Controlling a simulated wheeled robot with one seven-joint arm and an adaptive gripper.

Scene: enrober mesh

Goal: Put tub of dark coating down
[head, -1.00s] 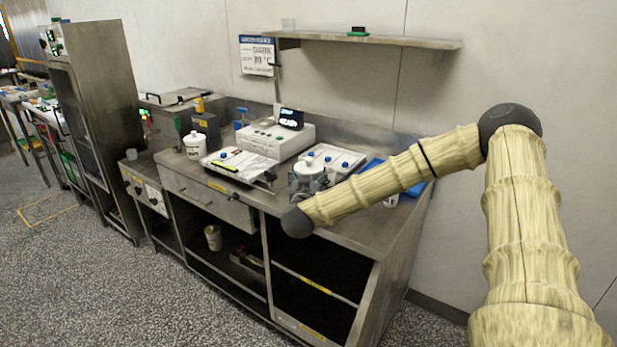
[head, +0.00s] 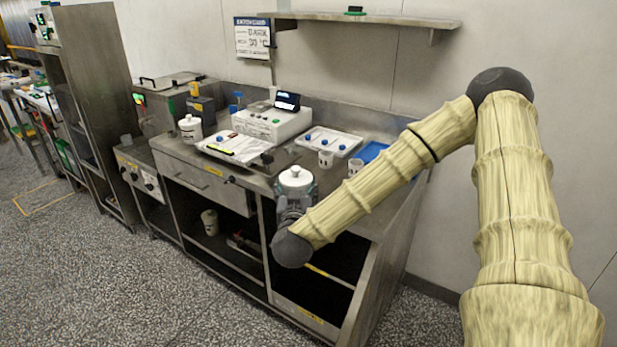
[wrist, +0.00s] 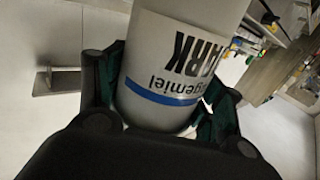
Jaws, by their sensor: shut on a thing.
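The tub of dark coating is a white tub (head: 294,181) with a lid and a top knob. In the head view my gripper (head: 294,197) holds the tub roughly upright at the front edge of the steel counter (head: 345,212). I cannot tell whether its base is clear of the counter, as my gripper hides it.
A similar white tub (head: 191,129) stands at the counter's left. A white machine (head: 270,122), a tray with blue-knobbed items (head: 328,140), a small cup (head: 325,159) and a blue tray (head: 371,152) stand behind. Another tub (head: 209,221) sits on the lower shelf. The counter's right front looks clear.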

